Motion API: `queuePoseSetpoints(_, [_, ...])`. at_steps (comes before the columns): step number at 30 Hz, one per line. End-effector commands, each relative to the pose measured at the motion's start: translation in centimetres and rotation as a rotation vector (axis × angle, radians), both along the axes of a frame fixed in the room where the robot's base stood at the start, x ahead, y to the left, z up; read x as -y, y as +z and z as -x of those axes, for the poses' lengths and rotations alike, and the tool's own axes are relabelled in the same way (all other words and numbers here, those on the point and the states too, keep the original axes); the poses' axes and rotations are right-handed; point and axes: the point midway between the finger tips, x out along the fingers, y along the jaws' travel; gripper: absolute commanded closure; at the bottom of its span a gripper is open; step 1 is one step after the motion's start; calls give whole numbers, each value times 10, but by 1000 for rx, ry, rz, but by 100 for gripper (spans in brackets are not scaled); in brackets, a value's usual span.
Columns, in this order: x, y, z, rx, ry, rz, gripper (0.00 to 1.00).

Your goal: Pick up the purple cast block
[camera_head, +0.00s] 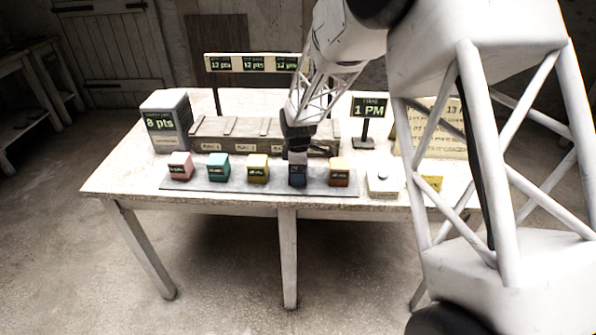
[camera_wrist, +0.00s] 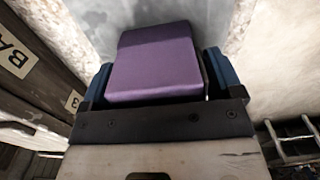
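The purple cast block (camera_wrist: 155,62) fills the middle of the wrist view, with its plain top face toward the camera. My gripper (camera_wrist: 158,75) has its two blue fingers on either side of it, the left one close against it and a narrow dark gap at the right one. The fingers look spread around the block rather than closed on it. In the head view my gripper (camera_head: 297,172) is down at the grey mat (camera_head: 230,188), in the row of blocks, and hides most of the purple block.
Pink (camera_head: 180,166), teal (camera_head: 218,166) and yellow (camera_head: 258,168) blocks stand left of my gripper. An orange block (camera_head: 339,172) stands close on the right, then a white box with a button (camera_head: 383,182). A wooden crate (camera_head: 225,138) lies behind, beside an "8 pts" box (camera_head: 167,120).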

Motion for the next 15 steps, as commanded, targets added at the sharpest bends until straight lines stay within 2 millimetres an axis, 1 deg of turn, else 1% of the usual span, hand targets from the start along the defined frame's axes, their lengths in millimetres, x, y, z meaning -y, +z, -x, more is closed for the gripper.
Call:
queuePoseSetpoints(1, [0, 0, 0, 0, 0, 0, 22])
queuePoseSetpoints(10, [0, 0, 0, 0, 0, 0, 68])
queuePoseSetpoints(11, [0, 0, 0, 1, 0, 0, 70])
queuePoseSetpoints(15, [0, 0, 0, 1, 0, 0, 70])
